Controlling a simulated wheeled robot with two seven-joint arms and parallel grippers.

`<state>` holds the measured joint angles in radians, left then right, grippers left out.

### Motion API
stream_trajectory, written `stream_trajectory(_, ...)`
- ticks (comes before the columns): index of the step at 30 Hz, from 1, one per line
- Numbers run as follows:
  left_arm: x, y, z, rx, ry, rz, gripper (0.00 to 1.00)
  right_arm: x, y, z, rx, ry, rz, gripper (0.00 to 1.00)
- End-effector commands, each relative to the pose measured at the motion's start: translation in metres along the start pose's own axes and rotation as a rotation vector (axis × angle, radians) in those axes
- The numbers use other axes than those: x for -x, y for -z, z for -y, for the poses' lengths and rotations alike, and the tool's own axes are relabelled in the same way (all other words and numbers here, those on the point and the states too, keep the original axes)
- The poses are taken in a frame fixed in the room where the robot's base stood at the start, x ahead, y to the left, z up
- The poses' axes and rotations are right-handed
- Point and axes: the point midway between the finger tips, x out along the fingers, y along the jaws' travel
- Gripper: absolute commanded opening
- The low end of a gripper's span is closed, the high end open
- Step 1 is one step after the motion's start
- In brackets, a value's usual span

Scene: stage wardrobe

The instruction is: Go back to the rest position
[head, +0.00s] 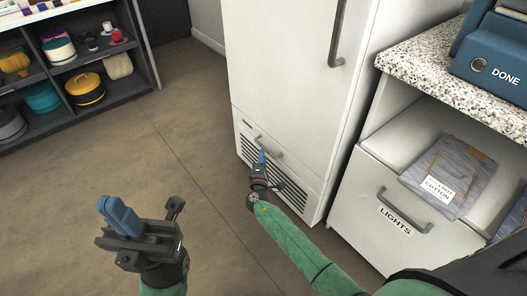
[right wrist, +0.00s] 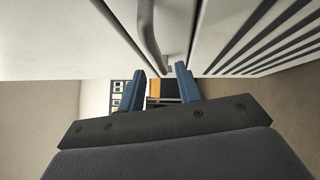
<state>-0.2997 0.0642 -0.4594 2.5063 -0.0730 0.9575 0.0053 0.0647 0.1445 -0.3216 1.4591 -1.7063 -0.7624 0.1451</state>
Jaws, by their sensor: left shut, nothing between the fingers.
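My left gripper (head: 121,216) is in the lower left of the head view, over bare floor. Its blue fingers are together with nothing between them. My right gripper (head: 262,158) is in front of the lower drawer of the white cabinet (head: 283,70), close to the drawer's grey handle (head: 266,146). In the right wrist view its blue fingers (right wrist: 160,88) stand apart with no object held. A grey handle (right wrist: 150,35) shows just above and between them there; I cannot tell whether they touch it.
A dark shelf (head: 110,92) with hats and small items stands at the upper left. At right, a speckled counter (head: 430,62) bears a blue device (head: 492,55) marked DONE. Floor (head: 80,180) at left is clear.

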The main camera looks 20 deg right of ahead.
Motion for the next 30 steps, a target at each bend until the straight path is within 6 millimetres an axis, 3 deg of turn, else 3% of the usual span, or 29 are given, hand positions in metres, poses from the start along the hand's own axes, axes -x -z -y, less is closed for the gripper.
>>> stream_trajectory(6,-0.001,0.000,0.001,-0.006,0.001,0.002,0.00,0.017,0.001,-0.001,0.000,-0.001,-0.002,0.34)
stream_trajectory(23,0.002,-0.001,0.001,-0.008,0.001,0.011,0.00,0.018,0.001,-0.001,0.006,-0.001,-0.004,0.34)
stream_trajectory(26,0.001,-0.001,0.001,-0.008,0.002,0.009,0.00,0.018,0.010,0.001,0.013,0.005,-0.048,0.34)
stream_trajectory(30,0.001,0.000,0.001,-0.008,0.003,0.006,0.00,0.022,0.037,0.010,-0.010,0.057,-0.192,0.34)
